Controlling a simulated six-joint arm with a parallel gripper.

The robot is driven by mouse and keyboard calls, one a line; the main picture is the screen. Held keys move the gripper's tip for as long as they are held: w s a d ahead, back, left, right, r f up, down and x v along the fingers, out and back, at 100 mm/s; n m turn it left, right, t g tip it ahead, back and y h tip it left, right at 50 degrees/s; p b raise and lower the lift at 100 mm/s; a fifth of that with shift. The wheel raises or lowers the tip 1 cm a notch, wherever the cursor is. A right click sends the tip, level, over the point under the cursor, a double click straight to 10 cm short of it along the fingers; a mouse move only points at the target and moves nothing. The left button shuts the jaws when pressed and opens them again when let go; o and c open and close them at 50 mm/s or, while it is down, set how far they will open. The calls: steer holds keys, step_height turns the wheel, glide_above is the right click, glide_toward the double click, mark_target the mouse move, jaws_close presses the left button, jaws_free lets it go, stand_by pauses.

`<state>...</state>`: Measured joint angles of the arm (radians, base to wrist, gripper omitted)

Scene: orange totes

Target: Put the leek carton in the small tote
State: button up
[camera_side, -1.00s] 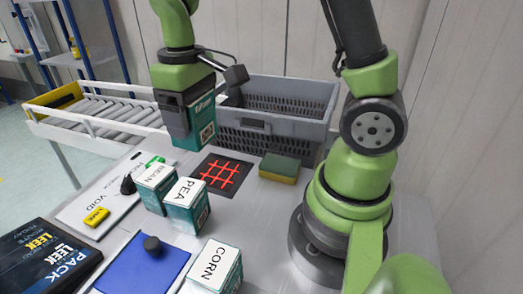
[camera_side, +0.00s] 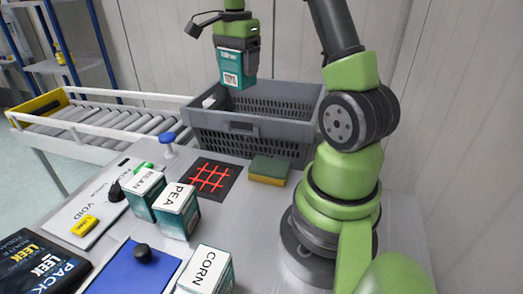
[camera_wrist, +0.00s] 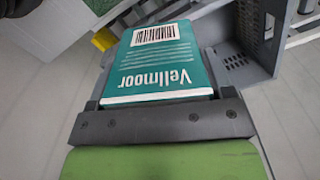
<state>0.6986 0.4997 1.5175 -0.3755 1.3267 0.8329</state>
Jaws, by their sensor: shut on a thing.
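My gripper (camera_side: 237,48) is shut on a teal carton (camera_side: 237,71) with a white label and barcode. In the wrist view the carton (camera_wrist: 157,75) shows "Vellmoor" and a barcode; its vegetable name is not visible, so I cannot confirm leek from its face. The carton hangs upright in the air over the back-left part of a grey slotted tote (camera_side: 213,137), apart from it in the side view. Part of the tote (camera_wrist: 229,45) also shows at the upper right of the wrist view. The tote's floor is mostly hidden.
BEAN (camera_side: 146,194), PEA (camera_side: 177,212) and CORN (camera_side: 207,270) cartons stand on the table. A sponge (camera_side: 269,170) and red-gridded dark mat (camera_side: 211,180) lie before the tote. A black panel reading "PACK LEEK" (camera_side: 40,264) is at left. A roller conveyor (camera_side: 110,120) runs behind.

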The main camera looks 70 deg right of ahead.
steer(key=s+d+m, duration=1.1)
steer(key=d+m, duration=0.1)
steer(key=m, duration=0.2)
steer(key=shift+w+d+f, duration=0.1)
steer(key=shift+w+f, duration=0.05)
steer(key=shift+f, duration=7.55)
steer(key=shift+w+f, duration=0.15)
steer(key=shift+f, duration=7.55)
steer(key=shift+f, duration=0.1)
steer(key=o, duration=0.8)
step_height(320, 180, up, 12)
steer(key=shift+r, duration=0.15)
